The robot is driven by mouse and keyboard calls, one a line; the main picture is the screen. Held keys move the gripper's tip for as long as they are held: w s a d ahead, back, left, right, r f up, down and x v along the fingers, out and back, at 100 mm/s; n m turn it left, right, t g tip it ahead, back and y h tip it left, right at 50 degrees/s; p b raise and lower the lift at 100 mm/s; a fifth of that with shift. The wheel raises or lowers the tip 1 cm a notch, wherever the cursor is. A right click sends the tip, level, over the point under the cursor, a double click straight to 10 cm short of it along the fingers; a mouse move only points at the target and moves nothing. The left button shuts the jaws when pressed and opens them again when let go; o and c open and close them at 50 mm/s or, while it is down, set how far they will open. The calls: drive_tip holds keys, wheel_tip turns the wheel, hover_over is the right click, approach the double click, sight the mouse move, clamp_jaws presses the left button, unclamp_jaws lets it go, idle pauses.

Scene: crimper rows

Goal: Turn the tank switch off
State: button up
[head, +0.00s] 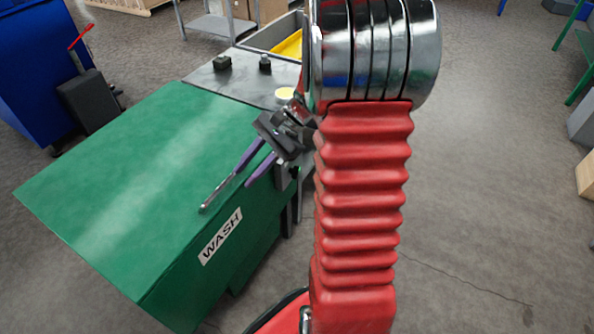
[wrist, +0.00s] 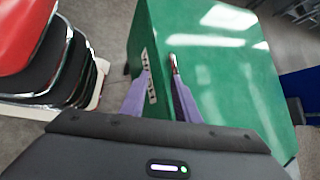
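A green tank (head: 130,170) labelled WASH (head: 220,236) fills the left of the head view; its green side and top also show in the wrist view (wrist: 215,50). My gripper (head: 240,184) is open, its two purple fingers apart over the tank's labelled edge. A slim metallic rod (head: 214,198) lies in line with the left finger's tip. A reddish metallic piece shows at the right fingertip in the wrist view (wrist: 173,63). I cannot tell whether this is the switch or part of the finger. No switch shows clearly, nor its setting.
A grey deck with two black knobs (head: 222,62) and a yellow button (head: 286,93) adjoins the tank's far end. A basin with a yellow thing (head: 289,45) lies beyond. A blue bin (head: 35,70) stands left.

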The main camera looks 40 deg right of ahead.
drive_tip(key=w+d+f+m+t+y, duration=0.2)
drive_tip(key=w+d+f+m+t, duration=0.1)
drive_tip(key=d+f+m, duration=0.4)
drive_tip(key=m+t+h, duration=0.4)
drive_tip(key=m+t, duration=0.7)
drive_tip(key=m, duration=0.4)
approach(295, 172)
drive_tip(key=v, duration=0.6)
drive_tip(key=shift+d+f+n, duration=0.15)
drive_tip(key=shift+n, duration=0.15)
drive_tip(key=shift+w, duration=0.1)
drive_tip(key=x, duration=1.3)
drive_tip(key=shift+w, duration=0.4)
drive_tip(key=shift+c, duration=0.4)
clamp_jaws()
